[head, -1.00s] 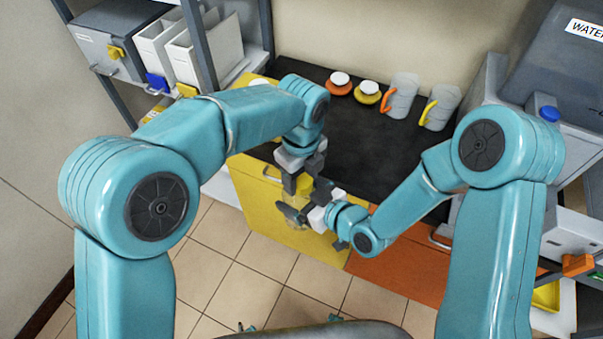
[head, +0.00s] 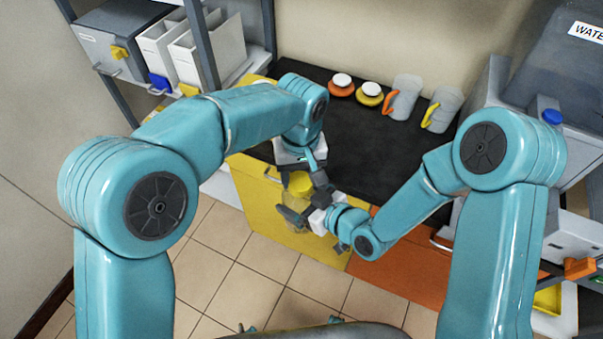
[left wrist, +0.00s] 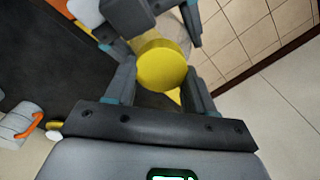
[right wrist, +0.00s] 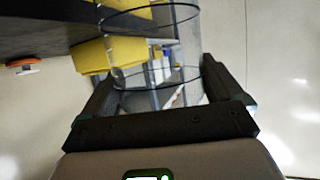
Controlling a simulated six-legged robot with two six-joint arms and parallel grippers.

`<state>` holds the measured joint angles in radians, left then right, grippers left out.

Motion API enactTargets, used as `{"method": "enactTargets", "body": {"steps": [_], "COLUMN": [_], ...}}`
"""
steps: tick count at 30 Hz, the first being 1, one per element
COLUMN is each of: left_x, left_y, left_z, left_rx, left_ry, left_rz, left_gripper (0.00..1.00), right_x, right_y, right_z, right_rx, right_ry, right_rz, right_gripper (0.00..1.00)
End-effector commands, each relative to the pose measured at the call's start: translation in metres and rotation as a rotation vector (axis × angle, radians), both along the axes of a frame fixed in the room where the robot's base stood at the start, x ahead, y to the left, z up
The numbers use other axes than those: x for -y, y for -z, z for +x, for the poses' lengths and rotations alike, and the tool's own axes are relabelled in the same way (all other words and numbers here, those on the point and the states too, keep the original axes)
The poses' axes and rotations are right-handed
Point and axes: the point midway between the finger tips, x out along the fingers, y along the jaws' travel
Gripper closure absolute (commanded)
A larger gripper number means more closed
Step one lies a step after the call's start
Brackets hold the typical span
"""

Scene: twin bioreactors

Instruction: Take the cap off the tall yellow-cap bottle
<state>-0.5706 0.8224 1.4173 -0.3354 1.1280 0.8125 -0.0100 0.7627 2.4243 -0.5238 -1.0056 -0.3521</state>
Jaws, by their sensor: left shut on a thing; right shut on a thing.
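The yellow cap (head: 299,183) tops the tall clear bottle (head: 296,215), which is held in front of the yellow cabinet. My left gripper (head: 304,178) is shut on the cap from above. In the left wrist view the round cap (left wrist: 162,65) sits between its two fingers. My right gripper (head: 305,216) is shut around the bottle's body, below the cap. In the right wrist view the clear bottle (right wrist: 150,55) with dark rings stands between its fingers. The cap still looks seated; its joint with the bottle is hidden.
The black counter (head: 350,150) carries an orange jar (head: 341,89) and a yellow jar (head: 370,97) with white tops, and two mugs with orange (head: 404,97) and yellow (head: 441,108) handles. Shelves stand left, grey equipment right. The tiled floor in front is clear.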

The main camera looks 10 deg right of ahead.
Motion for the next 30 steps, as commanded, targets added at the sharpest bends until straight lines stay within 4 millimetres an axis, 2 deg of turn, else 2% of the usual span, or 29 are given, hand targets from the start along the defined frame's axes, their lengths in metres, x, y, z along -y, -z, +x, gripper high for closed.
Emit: {"method": "enactTargets", "body": {"steps": [9,15,20,28,29,30], "left_x": [0.0057,0.0071,0.0075,0.0076,0.0076,0.0073], "left_y": [-0.0020,-0.0021,-0.0020,-0.0018,-0.0018,-0.0017], "left_z": [-0.0048,-0.0066,-0.0068,-0.0068,-0.0068,-0.0069], "left_rx": [0.002,0.001,0.000,0.000,0.000,0.001], "left_ry": [-0.873,-1.293,-1.426,-1.434,-1.434,-1.434], "left_rz": [-0.012,-0.010,-0.009,-0.008,-0.008,-0.007], "left_gripper": [0.83,0.82,0.83,0.83,0.43,0.30], "right_x": [-0.0025,-0.0032,-0.0032,-0.0031,-0.0032,-0.0032], "right_y": [-0.0002,-0.0007,-0.0008,-0.0009,-0.0009,-0.0009], "right_z": [-0.0008,-0.0005,-0.0004,-0.0003,-0.0004,-0.0004], "right_rx": [0.001,0.003,0.005,0.006,0.006,0.006], "right_ry": [-0.009,-0.011,-0.011,-0.011,-0.011,-0.012], "right_rz": [-0.001,-0.001,-0.001,-0.003,-0.003,-0.002], "right_gripper": [0.91,0.91,0.91,0.91,0.91,0.91]}}
